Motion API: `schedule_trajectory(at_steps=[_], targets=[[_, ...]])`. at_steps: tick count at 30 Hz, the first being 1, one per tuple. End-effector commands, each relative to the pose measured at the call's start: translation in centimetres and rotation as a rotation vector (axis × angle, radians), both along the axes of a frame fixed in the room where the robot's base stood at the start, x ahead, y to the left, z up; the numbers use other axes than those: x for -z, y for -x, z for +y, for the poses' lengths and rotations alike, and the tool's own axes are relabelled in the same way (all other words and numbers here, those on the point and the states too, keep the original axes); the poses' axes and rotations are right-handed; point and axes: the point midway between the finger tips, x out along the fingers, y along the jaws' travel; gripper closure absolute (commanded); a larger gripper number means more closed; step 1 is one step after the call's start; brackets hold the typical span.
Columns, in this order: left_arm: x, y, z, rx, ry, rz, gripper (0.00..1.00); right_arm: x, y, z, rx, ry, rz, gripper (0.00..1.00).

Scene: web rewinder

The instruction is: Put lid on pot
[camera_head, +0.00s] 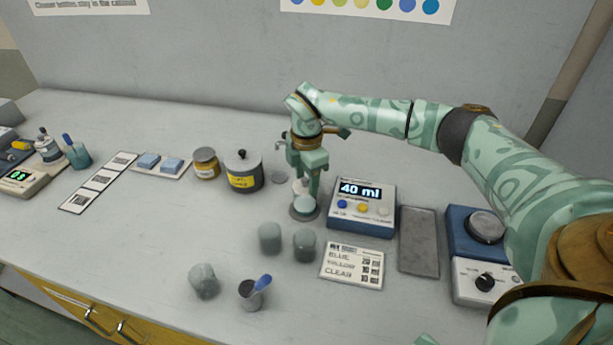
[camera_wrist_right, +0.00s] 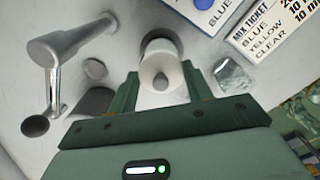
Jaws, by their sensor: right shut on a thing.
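The pot (camera_head: 244,179) is a dark grey cylinder with a yellow label, standing on the bench left of my right gripper. A dark lid with a black knob (camera_head: 242,154) appears to sit on its top. I cannot tell whether this thing touches the base. My left gripper is not in view.
A dosing unit (camera_head: 361,207) reading 40 ml stands right of the gripper. A yellow-labelled jar (camera_head: 206,163) is left of the pot. Several grey cups (camera_head: 270,238) stand in front. A metal spout with a black knob (camera_wrist_right: 58,55) is close by. A grey tray (camera_head: 418,242) lies right.

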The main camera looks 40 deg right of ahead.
Motion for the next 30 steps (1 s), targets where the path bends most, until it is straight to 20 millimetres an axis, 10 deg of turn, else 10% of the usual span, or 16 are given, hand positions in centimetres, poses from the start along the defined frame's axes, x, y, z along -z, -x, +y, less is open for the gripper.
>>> schedule_trajectory(at_steps=[30], targets=[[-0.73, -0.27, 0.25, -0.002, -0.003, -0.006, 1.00, -0.03, 0.03, 0.01, 0.000, 0.000, 0.000, 0.71]])
